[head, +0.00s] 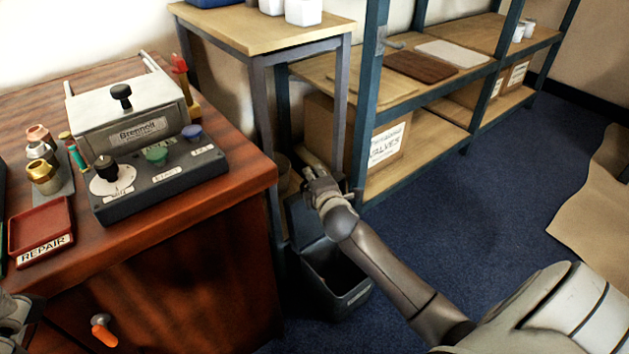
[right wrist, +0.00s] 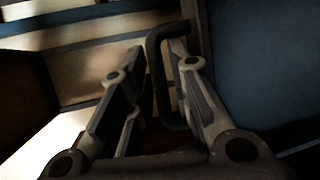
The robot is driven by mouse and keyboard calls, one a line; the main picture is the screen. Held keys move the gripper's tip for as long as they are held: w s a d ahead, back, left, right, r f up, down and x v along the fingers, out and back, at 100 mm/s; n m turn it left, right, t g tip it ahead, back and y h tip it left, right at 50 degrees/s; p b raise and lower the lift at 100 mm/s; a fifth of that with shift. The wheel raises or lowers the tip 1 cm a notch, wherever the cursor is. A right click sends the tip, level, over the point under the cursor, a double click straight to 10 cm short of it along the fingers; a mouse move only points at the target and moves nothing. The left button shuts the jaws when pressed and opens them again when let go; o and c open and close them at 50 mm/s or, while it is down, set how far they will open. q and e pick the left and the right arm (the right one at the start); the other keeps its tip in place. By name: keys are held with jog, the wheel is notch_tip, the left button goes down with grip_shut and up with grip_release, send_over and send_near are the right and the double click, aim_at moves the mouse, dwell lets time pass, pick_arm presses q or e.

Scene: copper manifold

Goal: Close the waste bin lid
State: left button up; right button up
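The dark waste bin (head: 338,285) stands on the floor beside the wooden cabinet, its top open. Its lid (head: 301,217) is raised at the back, partly hidden by my right arm. My right gripper (head: 318,184) is at the top of the raised lid. In the right wrist view, a dark bent handle (right wrist: 157,80) lies between the fingers of my right gripper (right wrist: 155,60), close to the right finger. A gap shows at the left finger, so the gripper looks open around the handle. A blue panel (right wrist: 265,60), apparently the lid, fills the right side. My left gripper (head: 14,312) shows only partly at the lower left edge.
The wooden cabinet (head: 190,265) with a grey device (head: 130,115) and red tray (head: 40,228) is left of the bin. A metal-framed shelf (head: 425,110) and small table (head: 262,28) stand behind.

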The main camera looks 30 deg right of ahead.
jog(key=shift+w, duration=0.1)
grip_shut()
jog(key=shift+f, duration=0.1)
dwell(0.3)
